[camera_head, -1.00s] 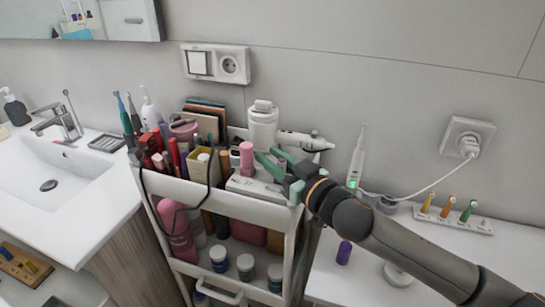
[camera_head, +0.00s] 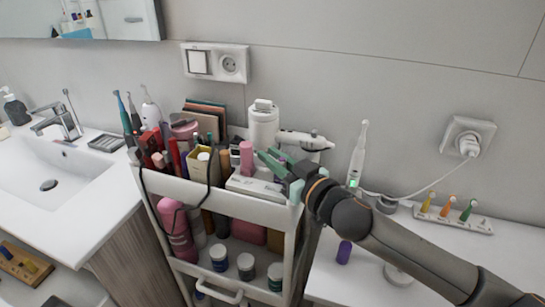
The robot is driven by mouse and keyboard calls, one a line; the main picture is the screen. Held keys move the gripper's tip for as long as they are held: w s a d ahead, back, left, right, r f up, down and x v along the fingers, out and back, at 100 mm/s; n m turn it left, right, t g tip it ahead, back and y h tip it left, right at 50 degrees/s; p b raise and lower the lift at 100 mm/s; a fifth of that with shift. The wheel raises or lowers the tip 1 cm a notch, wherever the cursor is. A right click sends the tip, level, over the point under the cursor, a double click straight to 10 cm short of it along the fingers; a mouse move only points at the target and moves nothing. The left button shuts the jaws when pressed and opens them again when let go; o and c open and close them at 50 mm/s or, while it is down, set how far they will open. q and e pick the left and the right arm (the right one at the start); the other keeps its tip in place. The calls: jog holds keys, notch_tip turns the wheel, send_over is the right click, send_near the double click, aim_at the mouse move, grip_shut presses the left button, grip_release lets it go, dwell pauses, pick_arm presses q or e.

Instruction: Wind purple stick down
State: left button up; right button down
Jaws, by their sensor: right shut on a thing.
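My right gripper (camera_head: 272,163) reaches in from the right over the top of the cart (camera_head: 245,210). Its green fingers are shut on the purple stick (camera_head: 283,157), which is mostly hidden by the fingers; only a small bit of purple shows. How far the stick is wound out cannot be seen. A loose purple cap-like piece (camera_head: 343,252) stands on the white counter to the right of the cart. My left gripper is not in view.
A pink stick (camera_head: 246,158) stands just left of the fingers. A white bottle (camera_head: 263,125) and a white hairdryer-like device (camera_head: 303,140) are behind. An upright electric toothbrush (camera_head: 358,155) with a cord stands to the right. The cart's left side is crowded.

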jog(key=shift+f+m+t+h, duration=0.1)
jog(key=shift+m+t+h, duration=0.3)
jog(key=shift+h, duration=0.1)
jog(key=m+h, duration=0.1)
jog(key=m+t+h+b, duration=0.1)
jog(key=shift+w+d+h, duration=0.1)
jog(key=shift+d+h, duration=0.1)
jog(key=shift+h, duration=0.1)
jog(key=shift+w+d+m+t+h+b, duration=0.1)
jog(key=shift+d+m+t+h+b, duration=0.15)
jog(key=shift+m+t+h+b, duration=0.65)
jog(key=shift+w+d+m+t+h+b, duration=0.1)
jog(key=shift+d+m+h, duration=0.15)
jog(key=shift+m+h, duration=0.75)
jog(key=shift+n+h, duration=0.3)
jog(key=shift+h, duration=0.3)
jog(key=c, duration=1.1)
grip_release()
jog(key=shift+o, duration=0.2)
